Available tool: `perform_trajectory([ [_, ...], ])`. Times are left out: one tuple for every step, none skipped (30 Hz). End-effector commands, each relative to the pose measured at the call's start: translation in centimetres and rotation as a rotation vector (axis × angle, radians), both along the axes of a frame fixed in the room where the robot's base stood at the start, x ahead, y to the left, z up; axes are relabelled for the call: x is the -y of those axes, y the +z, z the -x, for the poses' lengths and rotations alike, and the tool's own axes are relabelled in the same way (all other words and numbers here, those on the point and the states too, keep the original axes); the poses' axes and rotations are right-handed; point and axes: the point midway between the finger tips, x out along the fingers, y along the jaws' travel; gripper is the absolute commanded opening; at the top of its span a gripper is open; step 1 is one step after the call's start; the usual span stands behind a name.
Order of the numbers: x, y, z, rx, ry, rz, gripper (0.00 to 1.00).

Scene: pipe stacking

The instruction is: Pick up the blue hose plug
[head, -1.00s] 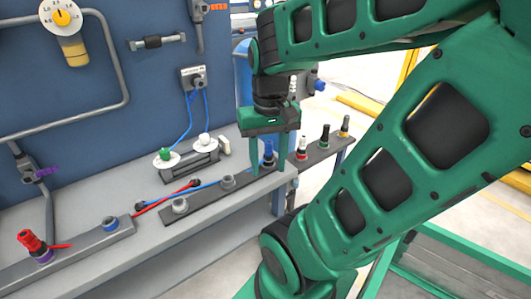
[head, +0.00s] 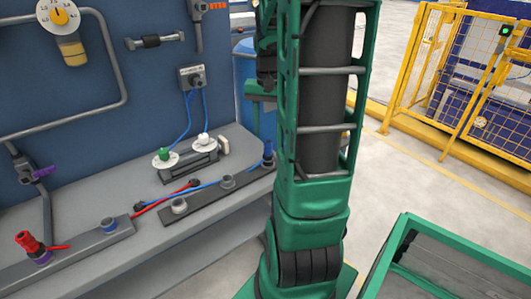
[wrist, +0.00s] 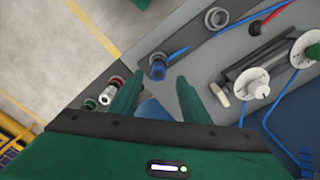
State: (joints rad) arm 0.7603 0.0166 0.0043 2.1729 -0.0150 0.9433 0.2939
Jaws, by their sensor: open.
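The blue hose plug (head: 268,152) stands upright at the right end of the dark strip on the grey bench. In the wrist view the blue hose plug (wrist: 158,68) shows just beyond the fingertips, roughly centred between them. My gripper (wrist: 157,82) is open, its two green fingers apart with nothing held between them. In the head view only a small part of the gripper's green body shows, higher than the plug; my arm hides the rest. I cannot tell the exact height gap.
A blue hose (head: 180,190) and a red hose (head: 165,198) lie along the strip (head: 205,205). A fixture with white discs (head: 203,140) stands behind it. In the wrist view, red and white plugs (wrist: 107,92) sit left of the fingers. A blue barrel (head: 245,85) stands behind the bench.

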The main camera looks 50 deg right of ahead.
Motion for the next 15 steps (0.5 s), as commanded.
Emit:
perform_trajectory([
  [0.0, -0.4, 0.0, -0.001, 0.0, -0.001, 0.42],
  [0.0, -0.6, 0.0, -0.001, 0.0, -0.001, 0.42],
  [-0.1, -0.7, 0.0, -0.001, 0.001, -0.001, 0.42],
  [-0.1, -0.9, 0.0, -0.001, 0.001, -0.001, 0.42],
  [0.0, -1.1, 0.0, -0.002, 0.001, -0.001, 0.42],
  [0.0, -1.4, 0.0, -0.002, 0.001, -0.001, 0.42],
  [0.0, -1.8, 0.0, -0.002, 0.001, -0.001, 0.42],
  [0.1, -2.1, 0.0, -0.002, 0.001, -0.002, 0.42],
  [0.2, -2.7, 0.0, -0.002, 0.001, -0.001, 0.42],
  [0.2, -3.2, 0.0, -0.002, 0.001, -0.002, 0.42],
  [0.3, -3.7, 0.0, -0.003, 0.001, -0.003, 0.42],
  [0.3, -4.2, 0.0, -0.002, 0.001, -0.002, 0.42],
  [0.3, -4.6, 0.0, -0.002, 0.002, -0.002, 0.42],
  [0.3, -4.9, 0.0, -0.002, 0.002, -0.002, 0.42],
  [0.3, -5.3, -0.1, -0.001, 0.003, -0.002, 0.42],
])
